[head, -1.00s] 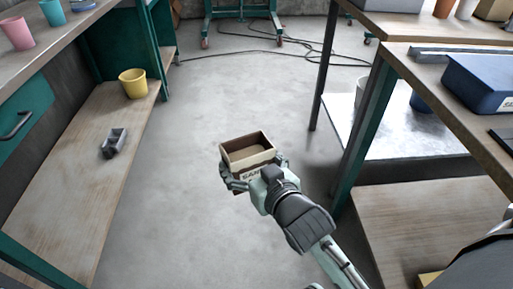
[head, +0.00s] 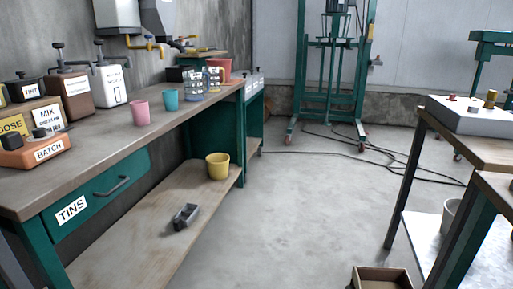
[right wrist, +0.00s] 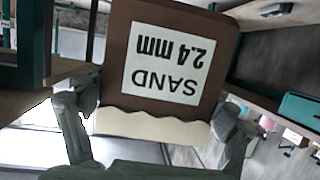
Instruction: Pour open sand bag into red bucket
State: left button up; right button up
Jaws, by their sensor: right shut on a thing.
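The open sand bag (head: 382,280) is a brown, box-shaped bag with an open top, cut off by the bottom edge of the head view. In the right wrist view the bag (right wrist: 170,22) fills the middle, with an upside-down "SAND 2.4 mm" label and a pale band along its lower edge. My right gripper (right wrist: 158,108) is shut on the bag, one finger on each side. A red bucket (head: 219,69) stands at the far end of the left bench, partly behind clear jugs, well away from the bag. My left gripper is not in view.
The left bench (head: 75,178) carries a pink cup (head: 141,113), a teal cup (head: 171,99), clear jugs (head: 195,86) and labelled containers. A yellow bucket (head: 217,166) and a grey scoop (head: 185,216) are on its lower shelf.

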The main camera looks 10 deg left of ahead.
aim_at(226, 63)
jog(key=z, duration=0.4)
jog(key=i, duration=6.25)
jog(key=l, duration=0.1)
